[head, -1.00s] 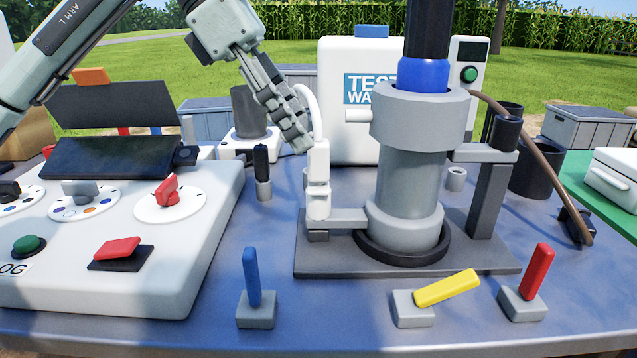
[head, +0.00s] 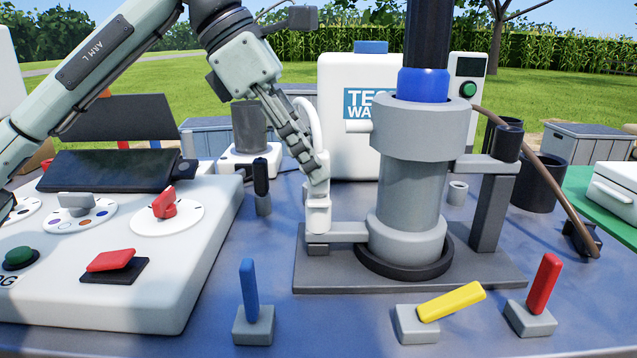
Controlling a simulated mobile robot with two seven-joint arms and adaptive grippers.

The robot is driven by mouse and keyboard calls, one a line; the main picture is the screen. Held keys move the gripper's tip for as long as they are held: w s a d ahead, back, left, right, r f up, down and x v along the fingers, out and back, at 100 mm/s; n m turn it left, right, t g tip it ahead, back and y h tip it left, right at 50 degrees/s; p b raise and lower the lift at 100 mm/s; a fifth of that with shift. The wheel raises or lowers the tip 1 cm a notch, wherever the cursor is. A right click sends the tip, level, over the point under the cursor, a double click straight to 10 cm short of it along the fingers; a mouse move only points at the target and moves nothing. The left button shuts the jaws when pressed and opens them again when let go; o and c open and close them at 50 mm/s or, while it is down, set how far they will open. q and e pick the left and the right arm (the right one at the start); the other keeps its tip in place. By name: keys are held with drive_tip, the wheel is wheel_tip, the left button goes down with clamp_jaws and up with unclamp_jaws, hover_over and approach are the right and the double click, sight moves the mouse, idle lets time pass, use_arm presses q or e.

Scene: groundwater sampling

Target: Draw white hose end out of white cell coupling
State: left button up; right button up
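The white hose (head: 311,118) arcs down behind my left gripper to its white end, at the white cell coupling (head: 318,217). The coupling stands upright on the side arm at the left of the grey flow cell (head: 408,190). My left gripper (head: 316,176) points down with its fingertips at the hose end, just above the coupling, and covers much of that end. The fingers are seen side-on, so I cannot tell whether they are open or closed on it. The hose end appears to be still seated in the coupling. My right gripper is out of view.
A white control panel (head: 110,270) fills the left of the table. Blue (head: 249,290), yellow (head: 450,302) and red (head: 545,284) levers stand along the front. A white water tank (head: 340,80) is behind the cell. A dark-handled valve (head: 261,180) stands left of the coupling.

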use_arm(q)
clamp_jaws()
drive_tip(key=shift+r+p, duration=2.25)
drive_tip(key=shift+r, duration=0.75)
